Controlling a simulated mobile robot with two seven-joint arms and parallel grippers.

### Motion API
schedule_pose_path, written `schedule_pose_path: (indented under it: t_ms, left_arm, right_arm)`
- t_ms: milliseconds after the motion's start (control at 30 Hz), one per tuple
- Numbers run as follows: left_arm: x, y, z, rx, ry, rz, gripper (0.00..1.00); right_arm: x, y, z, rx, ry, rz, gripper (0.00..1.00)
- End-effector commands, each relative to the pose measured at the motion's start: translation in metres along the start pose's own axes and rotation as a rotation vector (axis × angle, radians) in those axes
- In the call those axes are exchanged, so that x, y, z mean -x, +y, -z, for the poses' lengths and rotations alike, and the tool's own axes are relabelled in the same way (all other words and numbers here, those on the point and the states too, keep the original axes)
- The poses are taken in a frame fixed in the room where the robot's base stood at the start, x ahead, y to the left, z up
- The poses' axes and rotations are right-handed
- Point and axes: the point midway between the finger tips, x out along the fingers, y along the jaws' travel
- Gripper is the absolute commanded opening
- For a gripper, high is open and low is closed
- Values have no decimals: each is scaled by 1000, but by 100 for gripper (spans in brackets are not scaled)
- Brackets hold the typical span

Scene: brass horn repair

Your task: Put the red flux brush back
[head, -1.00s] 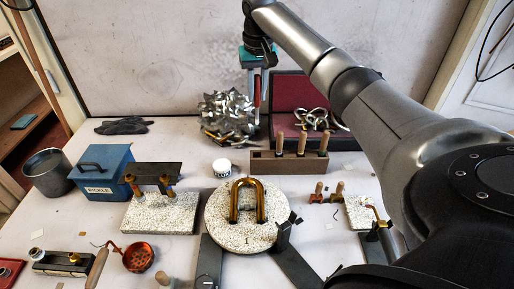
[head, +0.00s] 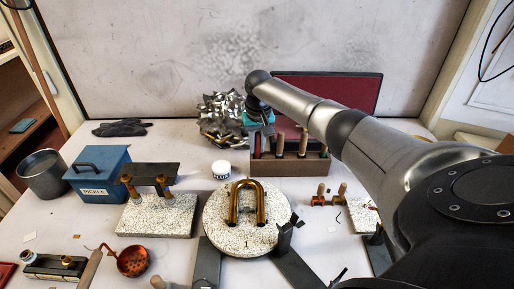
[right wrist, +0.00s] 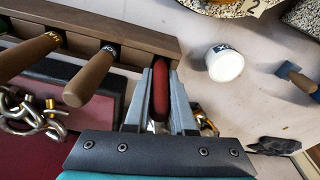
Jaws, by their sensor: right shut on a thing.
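The red flux brush (right wrist: 160,92) is between the two fingers of my right gripper (right wrist: 160,100) in the right wrist view. In the head view its red handle (head: 257,146) shows below my right gripper (head: 259,128), at the left end of the wooden rack (head: 290,169). The rack also shows in the right wrist view (right wrist: 125,35), close to the brush's far end. I cannot tell whether the brush's lower end is inside the rack. Three wooden-handled tools stand in the rack to the right of the brush. My left gripper is not in view.
A crumpled silver metal heap (head: 222,115) is left of the gripper. A white jar (head: 221,168) stands left of the rack. An open red-lined case (head: 345,95) is behind it. A round speckled block (head: 225,225) with a brass U-tube (head: 261,205) is in front.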

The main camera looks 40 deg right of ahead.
Motion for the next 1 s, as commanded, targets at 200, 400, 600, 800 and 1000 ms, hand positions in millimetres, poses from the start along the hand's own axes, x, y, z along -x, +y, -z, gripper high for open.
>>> schedule_pose_path:
  t_ms: [200,400,600,800,1000]
  left_arm:
    - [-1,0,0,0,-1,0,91]
    - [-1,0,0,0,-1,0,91]
    - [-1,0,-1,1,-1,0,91]
    - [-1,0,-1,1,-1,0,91]
    - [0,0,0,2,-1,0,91]
  right_arm:
    - [-4,0,0,1,2,1,0]
    - [-8,-1,-1,0,0,2,0]
    - [-7,-1,-1,1,1,1,45]
    - [-7,0,0,1,1,1,53]
    - [-1,0,0,1,3,1,53]
